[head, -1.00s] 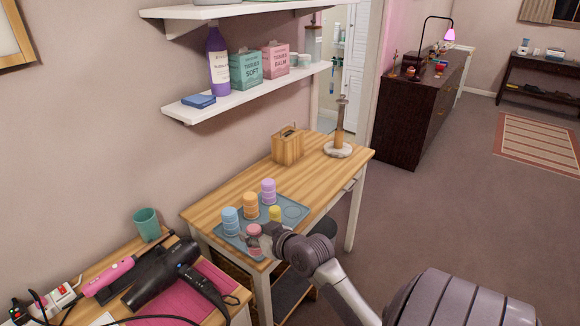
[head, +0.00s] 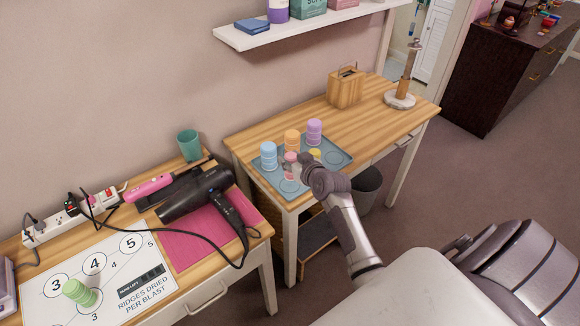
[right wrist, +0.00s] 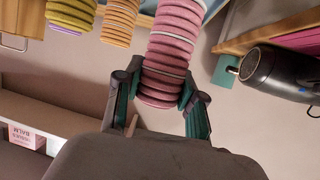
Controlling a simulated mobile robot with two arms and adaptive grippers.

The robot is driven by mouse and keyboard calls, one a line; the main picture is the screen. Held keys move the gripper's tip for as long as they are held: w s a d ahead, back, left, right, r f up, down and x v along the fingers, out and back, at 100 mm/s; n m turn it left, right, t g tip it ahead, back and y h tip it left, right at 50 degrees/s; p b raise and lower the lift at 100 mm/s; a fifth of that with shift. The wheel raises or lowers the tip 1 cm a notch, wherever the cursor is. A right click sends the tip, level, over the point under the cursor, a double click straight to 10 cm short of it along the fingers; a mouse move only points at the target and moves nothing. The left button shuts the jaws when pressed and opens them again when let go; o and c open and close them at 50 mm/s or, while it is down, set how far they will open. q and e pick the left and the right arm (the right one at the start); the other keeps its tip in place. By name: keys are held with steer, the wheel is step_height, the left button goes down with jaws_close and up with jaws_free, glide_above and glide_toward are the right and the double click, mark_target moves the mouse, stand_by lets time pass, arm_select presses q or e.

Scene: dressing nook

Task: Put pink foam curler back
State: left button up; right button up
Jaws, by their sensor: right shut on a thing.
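The pink foam curler (head: 291,158) is at my right gripper (head: 300,168), over the front part of the blue-grey tray (head: 341,161). In the right wrist view the fingers are closed around the ribbed pink curler (right wrist: 172,45), one finger on each side. On the tray stand a blue curler (head: 268,156), an orange curler (head: 292,140), a purple curler (head: 314,131) and a yellow curler (head: 315,154), partly hidden by my gripper. An empty round outline shows near the tray's front corner. Whether the pink curler touches the tray is unclear. My left gripper is not visible.
A green curler (head: 80,292) stands tilted in the picture on a numbered sheet (head: 127,262). A black hair dryer (head: 196,194) and cable lie on a pink mat (head: 190,250). A wooden box (head: 345,90) and a stand (head: 400,98) are behind the tray. The table between is clear.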

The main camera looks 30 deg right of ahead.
steer(key=shift+w+f, duration=0.2)
steer(key=shift+w, duration=0.05)
steer(key=shift+f, duration=2)
steer(key=shift+f, duration=0.25)
steer(key=o, duration=1)
steer(key=shift+o, duration=0.2)
steer(key=shift+r, duration=0.1)
